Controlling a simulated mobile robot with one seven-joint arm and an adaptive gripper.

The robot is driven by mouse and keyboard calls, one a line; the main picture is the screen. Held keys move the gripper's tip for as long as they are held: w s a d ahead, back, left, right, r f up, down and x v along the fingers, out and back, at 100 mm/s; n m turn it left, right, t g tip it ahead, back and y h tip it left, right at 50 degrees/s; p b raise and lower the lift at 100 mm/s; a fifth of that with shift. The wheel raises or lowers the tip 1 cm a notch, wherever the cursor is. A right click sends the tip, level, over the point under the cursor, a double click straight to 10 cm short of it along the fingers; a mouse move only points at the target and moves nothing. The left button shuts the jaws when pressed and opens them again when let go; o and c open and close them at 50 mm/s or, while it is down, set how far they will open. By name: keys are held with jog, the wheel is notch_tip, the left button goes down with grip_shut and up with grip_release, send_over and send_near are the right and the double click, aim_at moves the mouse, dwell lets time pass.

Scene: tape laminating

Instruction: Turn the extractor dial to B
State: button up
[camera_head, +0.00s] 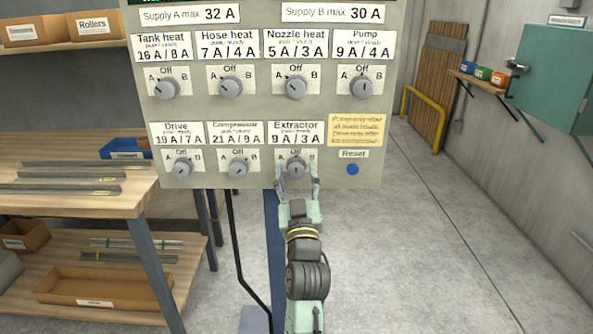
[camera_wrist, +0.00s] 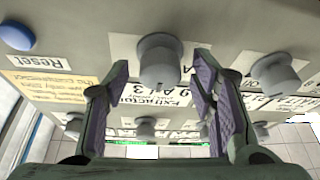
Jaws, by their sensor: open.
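The extractor dial (camera_head: 296,168) is a grey round knob at the bottom of the grey panel, under the "Extractor 9 A / 3 A" label, with A at left, Off on top and B at right. Its pointer is too small and partly hidden to read. My gripper (camera_head: 298,183) is in front of it, fingers open on its left and right. In the wrist view, the panel is upside down and the extractor dial (camera_wrist: 160,62) shows between the two spread fingers of my gripper (camera_wrist: 160,80). Gaps show on both sides, so the fingers seem not to touch it.
The compressor dial (camera_head: 238,168) is close to the left; it also shows in the wrist view (camera_wrist: 275,73). The blue reset button (camera_head: 352,169) and a yellow note (camera_head: 356,130) are to the right. The nozzle heat dial (camera_head: 296,88) is above. A workbench (camera_head: 75,190) stands at left.

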jog(key=shift+w, duration=0.2)
jog(key=c, duration=1.1)
jog(key=shift+c, duration=0.2)
